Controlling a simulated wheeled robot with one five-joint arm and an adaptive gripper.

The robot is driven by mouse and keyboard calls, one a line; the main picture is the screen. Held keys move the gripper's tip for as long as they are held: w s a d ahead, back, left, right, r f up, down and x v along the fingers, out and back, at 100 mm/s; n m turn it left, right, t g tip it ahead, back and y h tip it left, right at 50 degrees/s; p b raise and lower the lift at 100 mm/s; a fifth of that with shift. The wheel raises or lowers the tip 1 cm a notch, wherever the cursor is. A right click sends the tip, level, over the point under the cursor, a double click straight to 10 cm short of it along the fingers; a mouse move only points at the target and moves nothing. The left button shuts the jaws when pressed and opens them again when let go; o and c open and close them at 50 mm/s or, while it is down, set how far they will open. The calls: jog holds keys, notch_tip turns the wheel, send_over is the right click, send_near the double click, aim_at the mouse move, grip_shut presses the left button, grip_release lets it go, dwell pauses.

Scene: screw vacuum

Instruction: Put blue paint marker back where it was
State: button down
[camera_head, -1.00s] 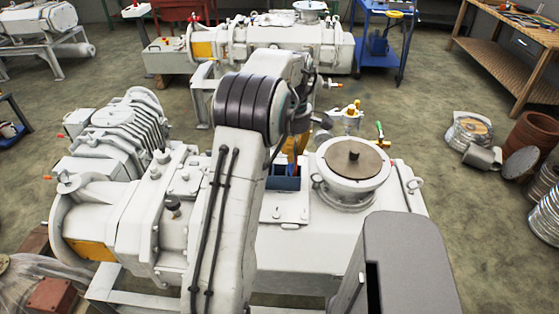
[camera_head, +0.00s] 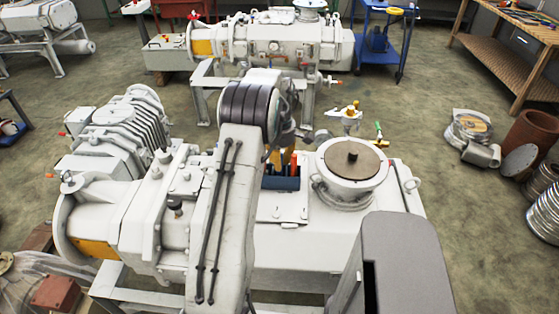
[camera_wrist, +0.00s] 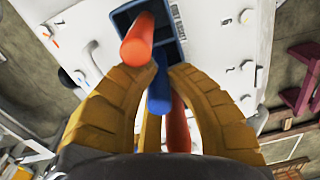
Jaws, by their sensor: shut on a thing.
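In the wrist view, my gripper (camera_wrist: 160,85) has two ribbed yellow fingers, shut on the blue paint marker (camera_wrist: 158,92). The marker's far end points at the blue holder (camera_wrist: 122,16), and I cannot tell how deep it reaches inside. The holder has compartments and also shows in the head view (camera_head: 281,184), on the flat top of the white pump. In the head view, my gripper (camera_head: 282,158) is just above the holder, partly hidden by my arm. An orange-red marker (camera_wrist: 137,42) stands in the holder on the left of the blue one. Another orange-red marker (camera_wrist: 179,128) shows nearer the camera.
A round port with a brown cover (camera_head: 352,158) stands right of the holder. A small valve with yellow parts (camera_head: 349,113) rises behind it. A ribbed motor (camera_head: 127,125) is at the left. A blue cart (camera_head: 379,40) and a workbench (camera_head: 505,50) stand farther back.

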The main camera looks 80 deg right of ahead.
jog(key=shift+f, duration=0.1)
jog(key=c, duration=1.3)
grip_release()
